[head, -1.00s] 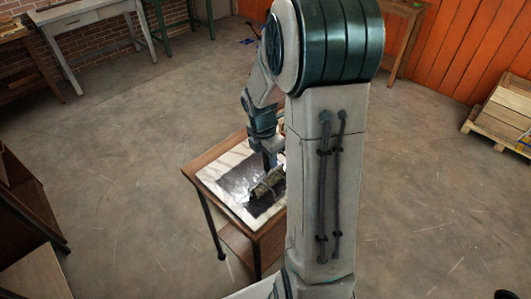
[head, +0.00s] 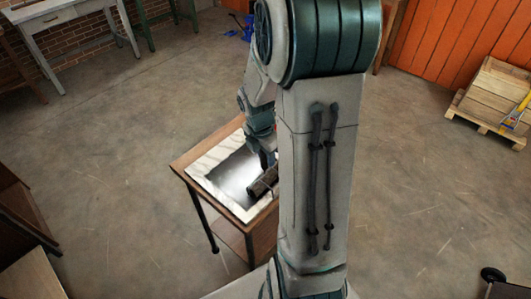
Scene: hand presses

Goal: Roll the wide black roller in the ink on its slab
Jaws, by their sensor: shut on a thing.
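The slab (head: 207,166) is pale, marbled stone and lies on a small wooden table. A dark, shiny patch of ink (head: 236,172) covers its middle. The wide black roller (head: 263,182) lies slantwise at the right part of the ink, seemingly touching it; I cannot see its underside. My gripper (head: 266,162) is above the roller, pointing down, and is shut on it. The fingertips are small and dark here, and the handle is hard to make out. My arm hides the right end of the table and slab.
The table (head: 186,163) has a lower shelf (head: 233,240) and open floor around it. Dark wooden furniture (head: 22,205) stands at the left edge. A grey table (head: 60,22) is at the back left. A pallet of boards (head: 495,95) lies at the right.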

